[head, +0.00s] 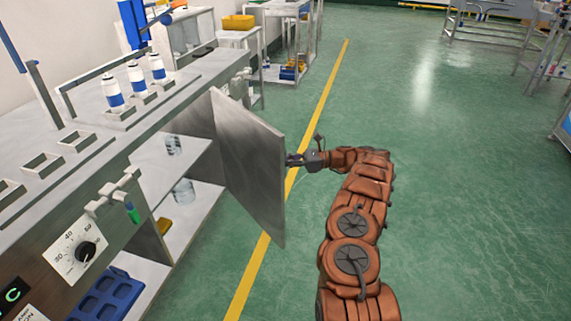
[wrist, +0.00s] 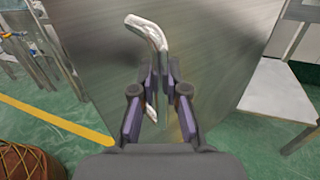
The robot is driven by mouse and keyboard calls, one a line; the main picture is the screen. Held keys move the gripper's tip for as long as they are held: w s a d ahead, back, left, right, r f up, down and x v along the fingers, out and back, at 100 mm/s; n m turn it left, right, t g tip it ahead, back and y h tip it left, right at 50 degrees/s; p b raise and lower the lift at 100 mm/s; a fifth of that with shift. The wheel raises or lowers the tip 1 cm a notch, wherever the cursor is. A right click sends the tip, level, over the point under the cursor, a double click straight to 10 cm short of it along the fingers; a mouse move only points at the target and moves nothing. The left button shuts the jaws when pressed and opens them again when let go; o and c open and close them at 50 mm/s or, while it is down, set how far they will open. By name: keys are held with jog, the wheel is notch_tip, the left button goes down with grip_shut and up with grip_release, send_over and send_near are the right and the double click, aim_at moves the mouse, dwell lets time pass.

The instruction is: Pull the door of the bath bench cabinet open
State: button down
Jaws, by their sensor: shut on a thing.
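The cabinet door (head: 250,160) is a grey metal panel. It stands swung well out from the bath bench (head: 150,95), and shelves show inside. In the wrist view the door (wrist: 215,50) fills the middle, with a bent metal handle (wrist: 150,33) on its face. My gripper (head: 290,159) is at the door's outer edge in the head view. In the wrist view my gripper (wrist: 158,105) has its fingers on both sides of the handle's lower part, shut on it. The handle is hidden behind the door's edge in the head view.
Clear jars (head: 183,190) and a blue rack (head: 105,297) are on the shelves. A white table (wrist: 280,90) stands right in the wrist view. The green floor (head: 460,190) right of my arm is clear.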

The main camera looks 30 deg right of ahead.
jog(key=shift+d, duration=0.45)
jog(key=c, duration=1.2)
grip_release()
jog(key=shift+v, duration=3.7)
